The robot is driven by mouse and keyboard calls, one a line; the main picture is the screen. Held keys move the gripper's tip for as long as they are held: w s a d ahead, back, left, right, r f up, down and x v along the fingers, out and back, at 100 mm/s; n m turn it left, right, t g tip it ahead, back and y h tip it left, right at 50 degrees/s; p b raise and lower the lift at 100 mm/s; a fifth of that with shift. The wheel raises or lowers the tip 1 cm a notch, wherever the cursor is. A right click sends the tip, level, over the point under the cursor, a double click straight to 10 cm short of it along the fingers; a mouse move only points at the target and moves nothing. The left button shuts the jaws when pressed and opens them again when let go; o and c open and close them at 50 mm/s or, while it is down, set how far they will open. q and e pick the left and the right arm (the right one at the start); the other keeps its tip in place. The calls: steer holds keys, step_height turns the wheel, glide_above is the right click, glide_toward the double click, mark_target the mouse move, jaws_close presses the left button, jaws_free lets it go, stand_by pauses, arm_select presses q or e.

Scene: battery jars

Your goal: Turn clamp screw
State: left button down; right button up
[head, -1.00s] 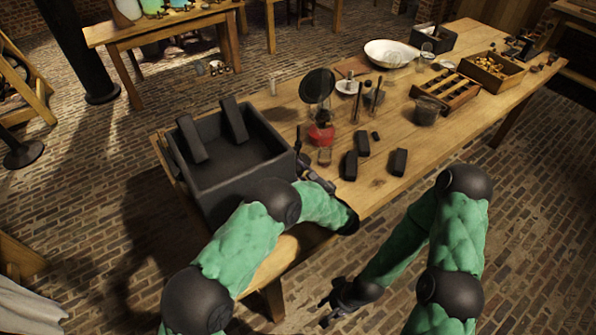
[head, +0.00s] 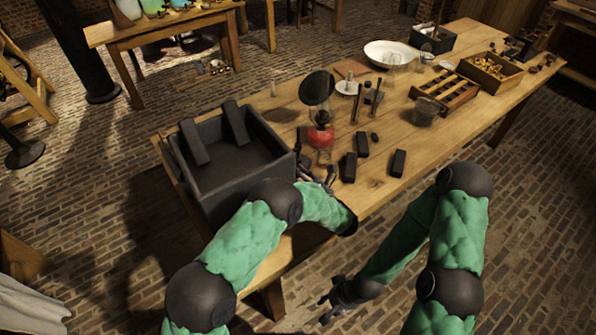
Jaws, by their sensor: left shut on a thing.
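My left gripper (head: 322,176) is at the right wall of the dark box, low over the table. Its jaws are shut on a small dark thing, mostly hidden by the fingers and wrist. I cannot make out the clamp screw clearly. A small dark upright piece (head: 298,141) stands by the box's right corner, just left of the gripper. My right gripper (head: 325,308) hangs low in front of the table over the brick floor. Its fingers look spread and empty.
A glass jar (head: 425,111), a slotted wooden rack (head: 446,94) and a white bowl (head: 391,53) stand farther back.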

arm_select(q)
steer(key=m, duration=0.2)
steer(key=m+p, duration=0.1)
steer(key=m, duration=0.2)
steer(key=m+p, duration=0.1)
steer(key=m, duration=0.1)
steer(key=shift+s+f, duration=0.15)
steer(key=shift+f, duration=0.1)
steer(key=m+p, duration=0.1)
steer(key=m, duration=0.5)
steer(key=shift+a+f, duration=0.1)
steer(key=shift+m, duration=0.3)
steer(key=c, duration=1)
jaws_free()
steer(key=shift+o, duration=0.6)
steer(key=shift+r, duration=0.2)
steer(key=shift+v, duration=3.7)
